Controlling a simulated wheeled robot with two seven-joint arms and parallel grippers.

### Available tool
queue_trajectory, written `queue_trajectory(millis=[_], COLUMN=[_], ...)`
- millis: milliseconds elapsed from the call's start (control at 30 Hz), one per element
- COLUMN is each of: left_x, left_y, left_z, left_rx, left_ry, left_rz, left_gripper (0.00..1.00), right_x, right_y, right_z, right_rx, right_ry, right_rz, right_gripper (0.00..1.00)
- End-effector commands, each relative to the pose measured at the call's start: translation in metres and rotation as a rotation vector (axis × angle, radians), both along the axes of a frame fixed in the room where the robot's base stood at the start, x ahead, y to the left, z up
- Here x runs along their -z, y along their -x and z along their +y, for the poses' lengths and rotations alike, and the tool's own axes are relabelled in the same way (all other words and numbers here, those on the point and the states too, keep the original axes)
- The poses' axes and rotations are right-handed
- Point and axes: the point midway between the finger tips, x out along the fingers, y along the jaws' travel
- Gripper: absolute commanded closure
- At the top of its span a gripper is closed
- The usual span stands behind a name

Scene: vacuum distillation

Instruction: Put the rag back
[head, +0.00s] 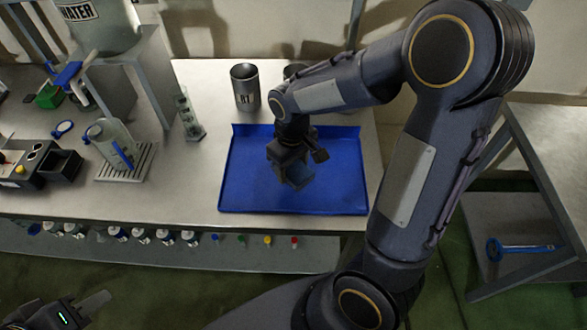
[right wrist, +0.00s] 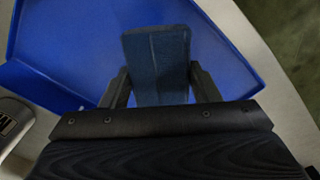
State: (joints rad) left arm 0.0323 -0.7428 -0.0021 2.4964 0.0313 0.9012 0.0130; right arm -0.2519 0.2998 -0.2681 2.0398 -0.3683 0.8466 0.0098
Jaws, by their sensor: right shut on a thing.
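The dark blue rag (right wrist: 157,62) sits between the two fingers of my right gripper (right wrist: 160,88) in the right wrist view. In the head view my right gripper (head: 294,176) points down over the blue tray (head: 340,190), and the rag (head: 300,175) shows only as a small dark blue patch there. The gripper is shut on the rag. Whether the rag touches the tray floor is unclear. My left gripper (head: 80,312) is at the bottom left corner, away from the bench; its fingers are only partly in view.
A dark can (head: 245,87) stands behind the tray, with another partly hidden by my right arm. A small cylinder on a base (head: 188,115) and a flask on a rack (head: 112,145) stand to the left.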

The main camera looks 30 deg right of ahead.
Motion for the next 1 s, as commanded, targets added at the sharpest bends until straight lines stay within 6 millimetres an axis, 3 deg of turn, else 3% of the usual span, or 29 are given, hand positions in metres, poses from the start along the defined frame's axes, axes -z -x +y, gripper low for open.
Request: queue_trajectory(millis=[100,333,500,967,1000], left_x=[-0.002,-0.004,-0.003,0.002,0.000], left_y=[0.000,0.000,0.000,0.000,0.000], left_z=[0.000,0.000,0.000,0.000,0.000], left_rx=[0.000,0.000,0.000,0.000,0.000], left_ry=[0.000,0.000,0.000,0.000,0.000], left_rz=[0.000,0.000,0.000,0.000,0.000], left_gripper=[0.68,0.68,0.68,0.68,0.68], right_x=[0.016,0.033,0.057,0.067,0.065], right_y=[-0.010,-0.021,-0.020,-0.021,-0.021], right_z=[-0.009,-0.017,-0.015,-0.015,-0.015], right_rx=[0.003,0.003,0.001,0.001,0.001], right_ry=[0.001,0.000,0.000,0.000,0.000], right_rz=[0.003,0.002,0.003,-0.002,-0.002], right_gripper=[0.69,0.69,0.69,0.69,0.39])
